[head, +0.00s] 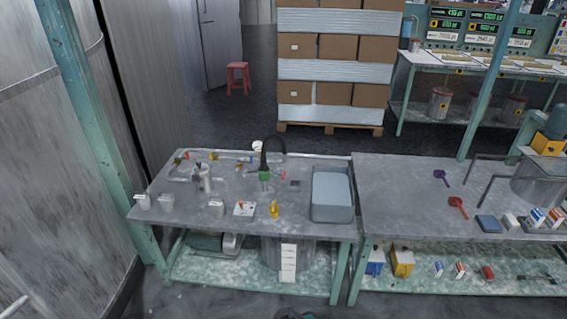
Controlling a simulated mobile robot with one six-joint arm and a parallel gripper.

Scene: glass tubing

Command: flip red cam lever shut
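Two small red parts show on the left metal table (330,230). One red part (179,159) is at the table's far left corner, by a run of pale tubing and fittings. The other red part (282,175) is near the table's middle, just right of a black curved neck with a green base (264,176). Both are too small to tell which is the cam lever, or whether it stands open or shut. My gripper is not in view; only a dark rounded shape shows at the bottom edge, perhaps part of me.
A grey basin (333,214) fills the table's right end. White containers (142,201), a yellow object (273,209) and a small white plate (244,209) stand along the front. A second table (400,205) adjoins on the right. A green post (90,130) rises at the left.

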